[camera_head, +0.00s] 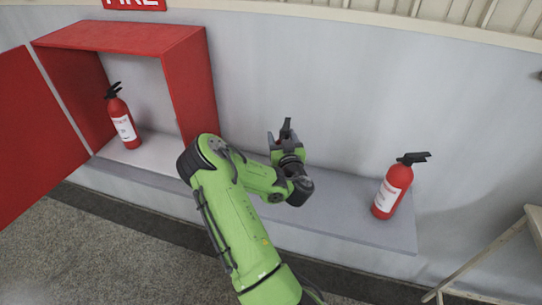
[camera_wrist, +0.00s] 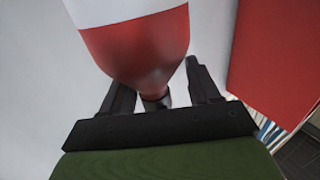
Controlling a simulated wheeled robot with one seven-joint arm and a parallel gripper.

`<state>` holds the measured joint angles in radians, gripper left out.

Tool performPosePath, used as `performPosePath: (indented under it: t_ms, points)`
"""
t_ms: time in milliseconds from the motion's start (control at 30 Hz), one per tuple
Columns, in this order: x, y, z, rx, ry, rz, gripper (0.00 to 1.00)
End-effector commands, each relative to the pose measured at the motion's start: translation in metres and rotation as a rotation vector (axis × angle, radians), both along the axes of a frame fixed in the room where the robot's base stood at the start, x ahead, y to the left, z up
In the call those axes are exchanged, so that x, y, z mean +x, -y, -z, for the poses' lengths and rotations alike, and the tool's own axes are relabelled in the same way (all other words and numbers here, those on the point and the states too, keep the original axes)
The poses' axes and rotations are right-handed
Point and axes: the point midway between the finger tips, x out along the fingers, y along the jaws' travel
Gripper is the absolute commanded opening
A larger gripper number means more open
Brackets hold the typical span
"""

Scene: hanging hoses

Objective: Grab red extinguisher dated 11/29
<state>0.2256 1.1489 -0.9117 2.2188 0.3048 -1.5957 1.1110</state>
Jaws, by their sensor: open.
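A red extinguisher with a white label band (camera_wrist: 150,45) fills the upper middle of the wrist view, its dark neck toward the gripper. My gripper (camera_wrist: 156,78) is open, with one black finger on each side of the tapering neck; contact is not clear. In the head view my gripper (camera_head: 286,150) is over the middle of the ledge and hides most of this extinguisher. Another red extinguisher (camera_head: 123,125) stands in the open cabinet at left. A third (camera_head: 391,190) stands on the ledge at right. No date is readable on any label.
The red cabinet (camera_head: 190,85) is open, its door (camera_head: 30,135) swung out to the left. A grey ledge (camera_head: 340,205) runs along the wall. The wrist view shows a red panel (camera_wrist: 275,60) close at right. A pale frame (camera_head: 490,260) stands at lower right.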

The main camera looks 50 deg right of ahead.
Motion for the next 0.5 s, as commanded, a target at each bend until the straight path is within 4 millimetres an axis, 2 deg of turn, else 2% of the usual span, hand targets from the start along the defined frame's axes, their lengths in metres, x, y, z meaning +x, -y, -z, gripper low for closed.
performPosePath:
  t_ms: [100,300,367,500]
  points:
    - [-0.0060,0.0012,-0.0001,-0.002,-0.001,0.001,0.61]
    - [-0.0059,0.0011,-0.0005,-0.001,-0.001,0.000,0.61]
    - [-0.0058,0.0011,-0.0004,-0.001,-0.001,0.000,0.54]
    - [-0.0056,0.0010,-0.0004,-0.001,-0.001,0.000,0.32]
